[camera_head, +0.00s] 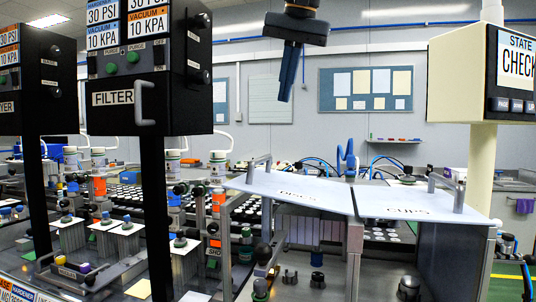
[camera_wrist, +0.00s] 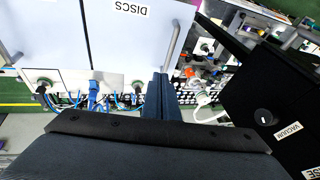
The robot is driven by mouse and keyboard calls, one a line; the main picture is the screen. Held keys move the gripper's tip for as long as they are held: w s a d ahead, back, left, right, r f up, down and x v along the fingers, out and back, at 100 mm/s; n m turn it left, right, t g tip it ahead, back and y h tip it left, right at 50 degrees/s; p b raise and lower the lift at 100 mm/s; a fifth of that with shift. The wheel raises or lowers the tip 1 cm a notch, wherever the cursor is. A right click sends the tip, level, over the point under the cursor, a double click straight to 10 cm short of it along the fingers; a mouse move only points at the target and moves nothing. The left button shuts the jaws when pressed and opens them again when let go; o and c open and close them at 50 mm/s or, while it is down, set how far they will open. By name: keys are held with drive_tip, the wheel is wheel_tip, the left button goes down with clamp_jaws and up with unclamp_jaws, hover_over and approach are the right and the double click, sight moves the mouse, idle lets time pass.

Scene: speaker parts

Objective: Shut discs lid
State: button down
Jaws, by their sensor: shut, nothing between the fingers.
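The discs lid (camera_head: 265,184) is a pale, flat panel in the middle of the head view, with a DISCS label and a grey handle (camera_head: 259,160) on top. It looks close to level; I cannot tell whether it sits fully down on its frame. In the wrist view the discs lid (camera_wrist: 125,50) fills the upper middle, with its handle (camera_wrist: 178,38) at its right edge. My gripper (camera_head: 284,98) hangs above and apart from the lid in the head view. Its fingers are together and empty, also in the wrist view (camera_wrist: 160,76).
A matching CUPS lid (camera_head: 400,198) lies beside the discs lid on the right. The black FILTER box (camera_head: 150,75) on its post stands left; a cream CHECK stand (camera_head: 465,80) stands right. Blue hoses (camera_wrist: 95,95) show near the lids' edge. Air around my gripper is clear.

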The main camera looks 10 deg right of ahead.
drive_tip(key=f, duration=0.1)
drive_tip(key=p, duration=0.1)
approach(265, 158)
drive_tip(key=d+x, duration=0.1)
drive_tip(key=x, duration=0.4)
drive_tip(key=shift+a+f+p, duration=0.3)
drive_tip(key=shift+a, duration=0.25)
drive_tip(key=shift+d+f, duration=0.1)
